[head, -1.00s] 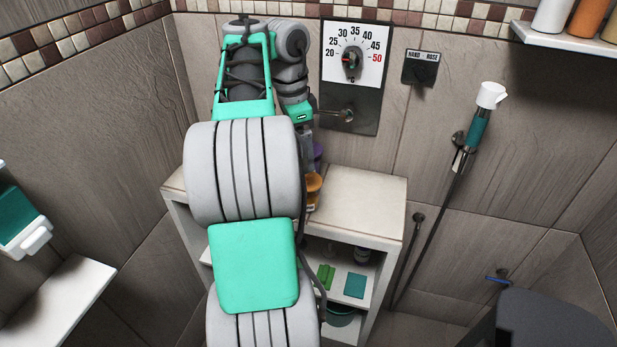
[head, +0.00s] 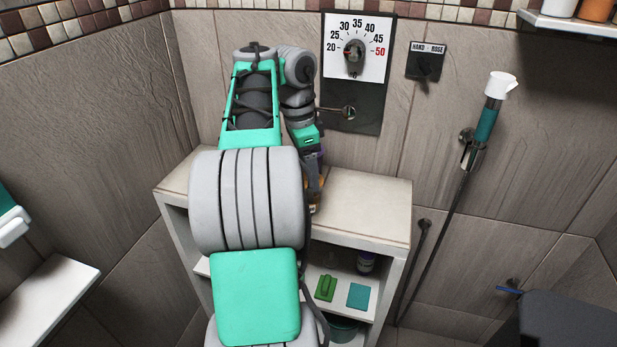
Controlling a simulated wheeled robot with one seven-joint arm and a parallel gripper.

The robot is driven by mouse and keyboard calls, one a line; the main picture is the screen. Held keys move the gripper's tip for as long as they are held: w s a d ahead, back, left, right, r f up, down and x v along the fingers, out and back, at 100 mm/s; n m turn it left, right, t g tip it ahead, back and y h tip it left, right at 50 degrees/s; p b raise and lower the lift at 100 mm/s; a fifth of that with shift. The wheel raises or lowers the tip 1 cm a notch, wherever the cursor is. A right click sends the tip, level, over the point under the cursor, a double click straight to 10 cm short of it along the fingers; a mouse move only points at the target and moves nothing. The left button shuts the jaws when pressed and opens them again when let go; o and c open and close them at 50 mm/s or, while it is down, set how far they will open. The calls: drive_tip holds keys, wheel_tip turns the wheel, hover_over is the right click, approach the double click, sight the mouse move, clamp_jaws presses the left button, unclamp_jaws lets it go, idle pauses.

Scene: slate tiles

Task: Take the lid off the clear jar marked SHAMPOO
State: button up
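My arm reaches over the cream shelf unit (head: 365,205), and my gripper (head: 313,198) points down at its top, left of the middle. The gripper is small and mostly hidden by my own arm, so I cannot tell if its fingers are open or shut. An orange-amber item (head: 318,186) shows only as a sliver beside the gripper, and I cannot tell whether they touch. A bit of something purple (head: 321,158) shows behind it. No SHAMPOO marking can be read, and I cannot make out a clear jar or its lid.
Inside the unit are a green item (head: 325,287), a teal block (head: 358,296) and a dark bottle (head: 366,262). A temperature dial (head: 355,50) and lever are on the wall behind. A hand shower (head: 486,125) hangs to the right. The unit's right top is clear.

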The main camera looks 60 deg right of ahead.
clamp_jaws()
idle(0.6)
